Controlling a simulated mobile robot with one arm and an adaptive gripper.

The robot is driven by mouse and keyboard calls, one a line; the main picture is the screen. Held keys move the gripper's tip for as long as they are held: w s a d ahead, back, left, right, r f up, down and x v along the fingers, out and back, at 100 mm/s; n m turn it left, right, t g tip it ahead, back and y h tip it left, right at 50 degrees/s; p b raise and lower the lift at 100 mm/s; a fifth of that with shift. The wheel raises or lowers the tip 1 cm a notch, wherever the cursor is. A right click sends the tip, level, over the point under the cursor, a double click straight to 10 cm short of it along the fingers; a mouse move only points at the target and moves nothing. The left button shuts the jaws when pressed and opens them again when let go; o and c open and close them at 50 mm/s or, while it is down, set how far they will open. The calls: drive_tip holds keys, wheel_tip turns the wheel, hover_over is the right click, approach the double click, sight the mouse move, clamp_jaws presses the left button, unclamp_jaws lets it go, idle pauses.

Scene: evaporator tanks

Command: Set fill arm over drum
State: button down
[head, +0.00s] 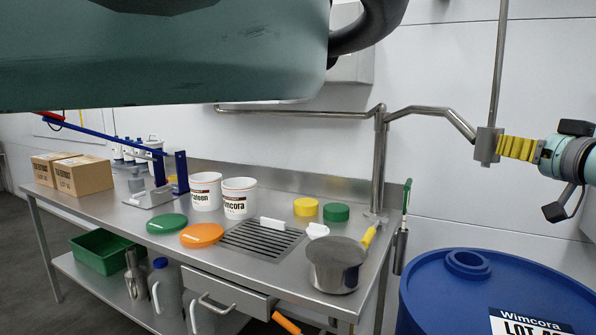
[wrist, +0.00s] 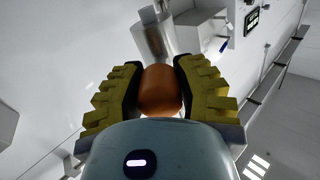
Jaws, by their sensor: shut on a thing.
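The fill arm (head: 430,112) is a bent steel pipe on a post at the bench's right end. It reaches right to a steel end block (head: 487,146) with a thin upright rod above it. My gripper (head: 506,148) is at this block, coming from the right. In the wrist view its yellow fingers (wrist: 159,70) are closed around an orange grip (wrist: 160,92), with a steel cylinder (wrist: 155,36) just beyond. The blue drum (head: 430,290) stands below at the lower right, its raised bung (head: 468,263) on top. The end block appears above the drum; exact alignment with the bung is unclear.
The steel bench (head: 120,207) holds cartons, white buckets (head: 239,199), green and orange lids, a drain grate and a steel pot (head: 336,266). A green-handled tool (head: 405,205) hangs between bench and drum. The air between block and drum looks clear.

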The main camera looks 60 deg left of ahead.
drive_tip(key=shift+w+d, duration=0.2)
drive_tip(key=shift+w, duration=0.1)
drive_tip(key=c, duration=0.6)
unclamp_jaws()
drive_tip(key=shift+w+r, duration=0.1)
drive_tip(key=shift+w, duration=0.05)
drive_tip(key=v, duration=1.2)
